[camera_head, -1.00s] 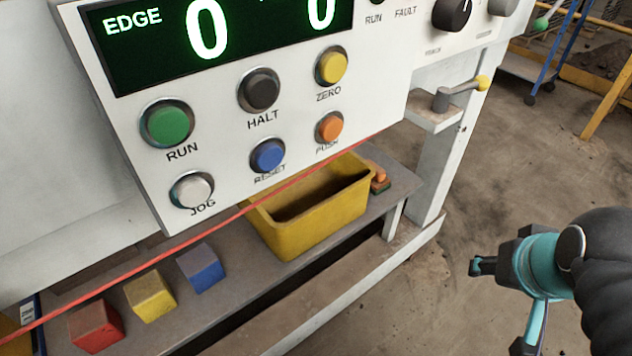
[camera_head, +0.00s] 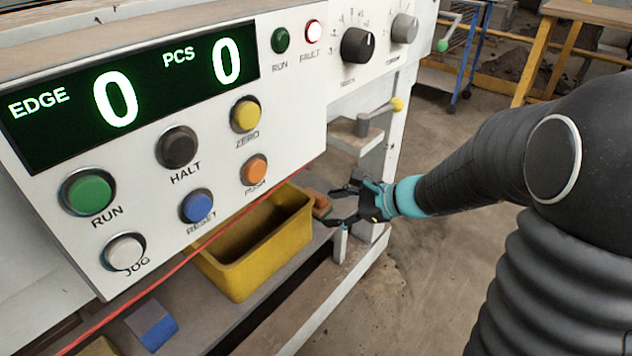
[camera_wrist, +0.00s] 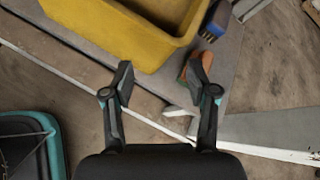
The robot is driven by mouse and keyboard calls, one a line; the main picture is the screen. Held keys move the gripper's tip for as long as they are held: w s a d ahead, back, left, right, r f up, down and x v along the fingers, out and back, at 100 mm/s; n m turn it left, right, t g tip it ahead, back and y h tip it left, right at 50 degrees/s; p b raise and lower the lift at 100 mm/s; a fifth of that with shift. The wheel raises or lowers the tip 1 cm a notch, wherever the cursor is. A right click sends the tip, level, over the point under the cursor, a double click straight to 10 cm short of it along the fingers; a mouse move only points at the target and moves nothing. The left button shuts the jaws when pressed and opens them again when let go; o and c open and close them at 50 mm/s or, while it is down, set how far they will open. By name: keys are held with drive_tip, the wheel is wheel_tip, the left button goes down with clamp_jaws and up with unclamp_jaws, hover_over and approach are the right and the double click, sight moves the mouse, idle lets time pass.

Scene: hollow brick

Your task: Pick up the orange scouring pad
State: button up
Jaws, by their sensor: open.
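The orange scouring pad (camera_head: 320,199) is a small orange block with a darker green part. It lies on the grey shelf just right of the yellow bin. In the wrist view the pad (camera_wrist: 187,74) shows at the right finger, which hides part of it. My gripper (camera_head: 340,206) is open and empty, just right of the pad in the head view. In the wrist view the gripper's fingers (camera_wrist: 165,76) are spread, with shelf and bin edge beyond them. I cannot tell the height gap between fingertips and pad.
The yellow bin (camera_head: 250,262) stands close to the pad. A blue-and-dark brush (camera_wrist: 214,22) lies beyond the pad in the wrist view. The button panel (camera_head: 215,150) overhangs the shelf (camera_head: 205,315), and a red line runs along it. A blue block (camera_head: 152,325) sits left.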

sight(315, 193)
drive_tip(key=w+d+f+m+t, duration=0.3)
drive_tip(key=w+f+m, duration=0.3)
drive_tip(key=w+m, duration=0.25)
drive_tip(key=shift+n, duration=0.35)
drive_tip(key=x, duration=0.7)
drive_tip(key=shift+w+a+r, duration=0.1)
drive_tip(key=shift+w+a, duration=0.2)
drive_tip(key=shift+w, duration=0.05)
drive_tip(key=shift+r+p+x, duration=0.2)
drive_tip(key=shift+p+x, duration=0.25)
drive_tip(key=shift+x, duration=2.7)
drive_tip(key=shift+w, duration=0.2)
clamp_jaws()
